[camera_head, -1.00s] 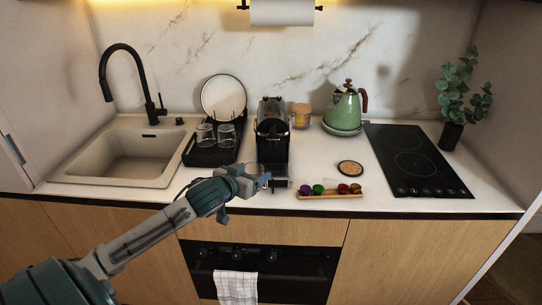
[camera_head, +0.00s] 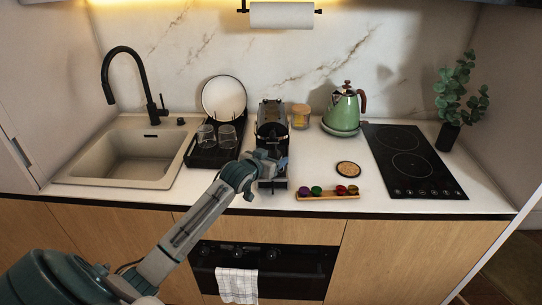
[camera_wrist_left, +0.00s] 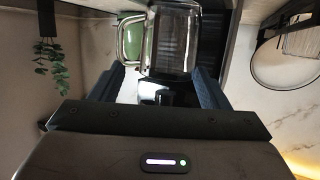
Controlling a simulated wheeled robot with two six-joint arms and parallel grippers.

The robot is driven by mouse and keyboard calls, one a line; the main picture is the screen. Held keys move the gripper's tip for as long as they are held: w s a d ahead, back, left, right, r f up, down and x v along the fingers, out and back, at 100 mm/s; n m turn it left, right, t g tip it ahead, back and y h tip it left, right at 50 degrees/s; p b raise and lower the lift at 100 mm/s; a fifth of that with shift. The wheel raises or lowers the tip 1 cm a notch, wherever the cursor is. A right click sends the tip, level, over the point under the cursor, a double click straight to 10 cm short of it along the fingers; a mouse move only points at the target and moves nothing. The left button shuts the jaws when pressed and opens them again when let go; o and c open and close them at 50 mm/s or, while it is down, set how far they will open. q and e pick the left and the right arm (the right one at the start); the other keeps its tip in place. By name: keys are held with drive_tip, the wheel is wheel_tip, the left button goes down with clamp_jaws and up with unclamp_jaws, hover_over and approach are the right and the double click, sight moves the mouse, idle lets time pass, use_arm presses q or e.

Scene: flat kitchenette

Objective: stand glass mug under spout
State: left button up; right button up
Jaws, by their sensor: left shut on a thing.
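The black coffee machine (camera_head: 272,118) stands at the middle of the counter, its front facing me and its low tray (camera_head: 272,184) at the counter's front. My left gripper (camera_head: 267,164) is in front of the machine, above that tray. In the left wrist view, the gripper (camera_wrist_left: 157,78) has one dark blue finger on each side and is shut on the clear glass mug (camera_wrist_left: 172,42). The mug's handle (camera_wrist_left: 123,42) points left there. In the head view the mug is mostly hidden by gripper and machine, so its exact place under the spout is unclear. My right gripper is not in view.
A black rack (camera_head: 206,157) with two glasses and a plate (camera_head: 224,97) stands left of the machine. A wooden holder (camera_head: 328,196) with coloured capsules lies close right, near a round coaster (camera_head: 348,169). A green kettle (camera_head: 342,112) and jar (camera_head: 300,116) stand behind.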

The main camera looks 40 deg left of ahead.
use_arm(q)
drive_tip(key=shift+s, duration=0.1)
drive_tip(key=o, duration=1)
drive_tip(key=shift+f, duration=0.15)
drive_tip(key=shift+o, duration=0.2)
drive_tip(key=a+b+v, duration=0.1)
drive_tip(key=b+v, duration=0.1)
drive_tip(key=v, duration=1)
drive_tip(key=shift+d+r+b, duration=0.2)
drive_tip(key=shift+d+b, duration=0.15)
drive_tip(key=shift+d, duration=0.15)
